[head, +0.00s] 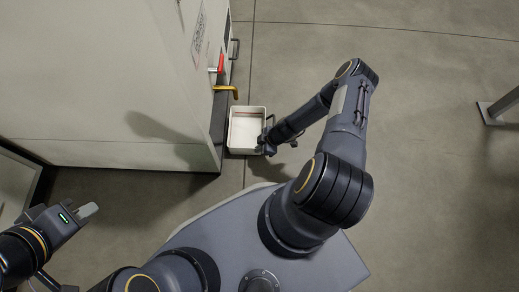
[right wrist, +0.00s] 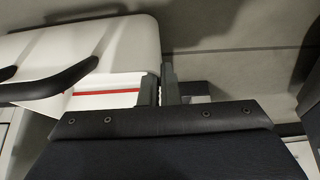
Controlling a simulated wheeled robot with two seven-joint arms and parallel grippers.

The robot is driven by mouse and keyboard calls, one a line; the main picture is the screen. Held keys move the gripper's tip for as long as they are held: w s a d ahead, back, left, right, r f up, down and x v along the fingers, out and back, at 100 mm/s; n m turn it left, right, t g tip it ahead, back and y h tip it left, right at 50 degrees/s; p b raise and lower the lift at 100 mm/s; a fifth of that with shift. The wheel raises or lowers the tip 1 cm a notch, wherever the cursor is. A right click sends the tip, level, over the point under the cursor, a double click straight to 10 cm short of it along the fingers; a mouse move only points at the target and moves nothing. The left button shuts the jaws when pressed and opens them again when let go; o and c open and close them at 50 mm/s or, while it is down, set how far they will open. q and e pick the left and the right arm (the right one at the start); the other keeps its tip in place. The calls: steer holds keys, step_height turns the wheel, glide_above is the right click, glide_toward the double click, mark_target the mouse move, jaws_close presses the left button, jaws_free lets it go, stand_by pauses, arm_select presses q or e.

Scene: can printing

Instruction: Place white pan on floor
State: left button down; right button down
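The white pan (head: 233,146) is a shallow rectangular tray with a red line inside. It shows in the head view at the lower right corner of the big pale machine. My right gripper (head: 267,141) is at the pan's right edge. In the right wrist view, its two fingers (right wrist: 160,88) stand close together with the pan's white wall (right wrist: 110,100) between them. Whether the pan touches the floor cannot be told. My left gripper (head: 86,211) is at the lower left, away from the pan; the gap between its fingers is not clear.
The pale machine (head: 110,75) fills the upper left, with a red handle (head: 220,63) and a yellow handle (head: 227,90) just above the pan. The concrete floor (head: 430,190) to the right is clear, apart from a metal stand (head: 497,108) at the far right.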

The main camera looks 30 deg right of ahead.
steer(key=shift+f, duration=0.2)
steer(key=c, duration=2.1)
jaws_free()
steer(key=shift+f, duration=0.15)
steer(key=o, duration=0.4)
